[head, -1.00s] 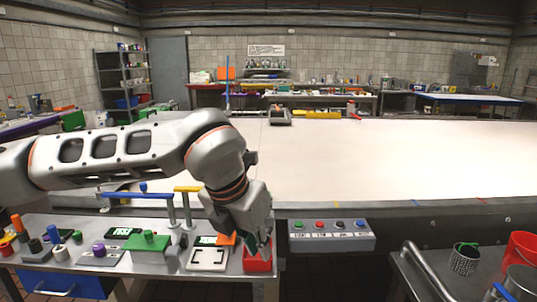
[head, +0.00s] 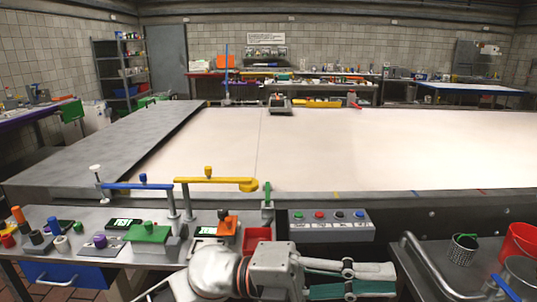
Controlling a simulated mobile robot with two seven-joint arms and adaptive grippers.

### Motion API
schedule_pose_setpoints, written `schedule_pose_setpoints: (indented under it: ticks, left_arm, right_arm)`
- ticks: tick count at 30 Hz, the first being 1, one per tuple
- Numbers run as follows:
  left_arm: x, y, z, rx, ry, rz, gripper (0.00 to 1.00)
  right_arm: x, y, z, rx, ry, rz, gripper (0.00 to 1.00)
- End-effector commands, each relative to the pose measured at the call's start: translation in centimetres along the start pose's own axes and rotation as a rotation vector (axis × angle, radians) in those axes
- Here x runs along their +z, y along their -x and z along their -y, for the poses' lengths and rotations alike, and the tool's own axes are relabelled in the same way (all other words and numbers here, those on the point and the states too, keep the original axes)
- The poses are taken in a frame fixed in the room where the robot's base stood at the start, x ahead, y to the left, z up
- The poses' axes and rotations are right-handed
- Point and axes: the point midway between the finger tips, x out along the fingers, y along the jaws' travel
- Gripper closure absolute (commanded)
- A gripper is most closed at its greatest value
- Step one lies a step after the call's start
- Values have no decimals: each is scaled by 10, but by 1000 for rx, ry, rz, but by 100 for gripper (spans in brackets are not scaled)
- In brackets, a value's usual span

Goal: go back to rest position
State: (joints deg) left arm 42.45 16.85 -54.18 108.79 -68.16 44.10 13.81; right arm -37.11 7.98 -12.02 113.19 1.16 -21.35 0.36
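My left gripper (head: 345,279) is low at the bottom centre of the head view, in front of the near bench, pointing right. Its green-and-grey fingers lie close together at the tips, and I cannot tell whether they are open or shut. I see nothing clearly held in it. My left forearm and wrist hide part of the bench's front edge. My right gripper is not in view.
A small red bin (head: 257,236) sits just behind my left wrist. A button box (head: 330,225) stands right of it. At right are a metal side table (head: 440,262), a mesh cup (head: 464,256) and a red bucket (head: 519,243).

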Motion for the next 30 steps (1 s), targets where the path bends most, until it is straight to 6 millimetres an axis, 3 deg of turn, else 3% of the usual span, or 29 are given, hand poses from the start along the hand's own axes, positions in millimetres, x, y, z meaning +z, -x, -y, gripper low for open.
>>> schedule_pose_setpoints:
  ticks: [4,8,11,17,23,26,30]
  left_arm:
    - [31,30,8,-226,153,190,88]
    - [62,73,-3,-386,288,383,88]
    - [82,114,-26,-488,400,543,88]
    - [97,210,-106,-630,638,892,88]
    - [67,299,-208,-685,874,1220,88]
    - [36,335,-258,-689,987,1366,88]
    - [-20,378,-323,-671,1139,1555,88]
  right_arm:
    - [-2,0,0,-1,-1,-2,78]
    - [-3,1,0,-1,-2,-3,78]
    - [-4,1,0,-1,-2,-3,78]
    - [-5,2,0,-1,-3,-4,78]
    - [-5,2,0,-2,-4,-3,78]
    - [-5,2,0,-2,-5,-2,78]
    - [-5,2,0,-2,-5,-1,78]
